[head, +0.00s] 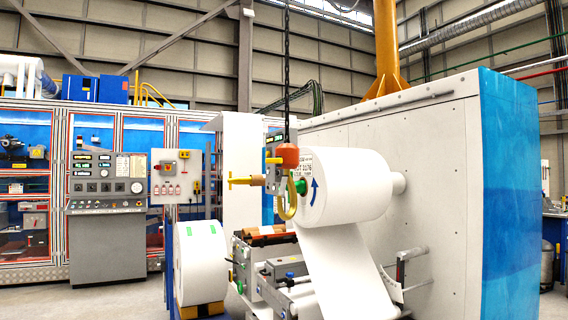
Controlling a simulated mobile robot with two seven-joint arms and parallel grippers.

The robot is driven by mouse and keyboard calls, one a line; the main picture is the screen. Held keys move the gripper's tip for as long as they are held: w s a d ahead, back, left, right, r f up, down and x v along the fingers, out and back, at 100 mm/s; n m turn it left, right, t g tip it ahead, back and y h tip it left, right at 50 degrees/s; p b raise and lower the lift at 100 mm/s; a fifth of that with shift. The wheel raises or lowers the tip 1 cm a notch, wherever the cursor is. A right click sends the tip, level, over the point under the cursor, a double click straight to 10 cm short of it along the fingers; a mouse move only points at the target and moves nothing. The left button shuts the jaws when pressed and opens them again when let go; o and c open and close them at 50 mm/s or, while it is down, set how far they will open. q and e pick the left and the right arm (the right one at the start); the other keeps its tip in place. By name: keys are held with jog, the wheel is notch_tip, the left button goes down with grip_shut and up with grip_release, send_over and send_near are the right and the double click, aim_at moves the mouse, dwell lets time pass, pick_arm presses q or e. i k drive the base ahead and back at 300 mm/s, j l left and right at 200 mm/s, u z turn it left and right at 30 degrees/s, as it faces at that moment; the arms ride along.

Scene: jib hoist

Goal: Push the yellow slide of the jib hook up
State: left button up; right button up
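The jib hook hangs on a dark chain (287,70) in front of the white paper roll. It has an orange-red block (288,155) on top and a yellow curved hook (291,206) below. A small yellow piece (273,160) sticks out left of the block; it may be the slide, but it is too small to be sure. A yellow T-shaped bar with a tan grip (257,180) points left beside the hook. Neither of my grippers is in view.
A large white paper roll (350,190) sits on the machine's white side wall (430,150), right behind the hook. Another roll (200,262) stands lower left. A grey control console (108,215) stands farther left. A yellow jib post (386,45) rises above the machine.

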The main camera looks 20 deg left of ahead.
aim_at(278, 160)
jog(key=i+u, duration=0.1)
jog(key=i, duration=0.4)
jog(key=i+l+u, duration=0.15)
jog(key=i, duration=0.35)
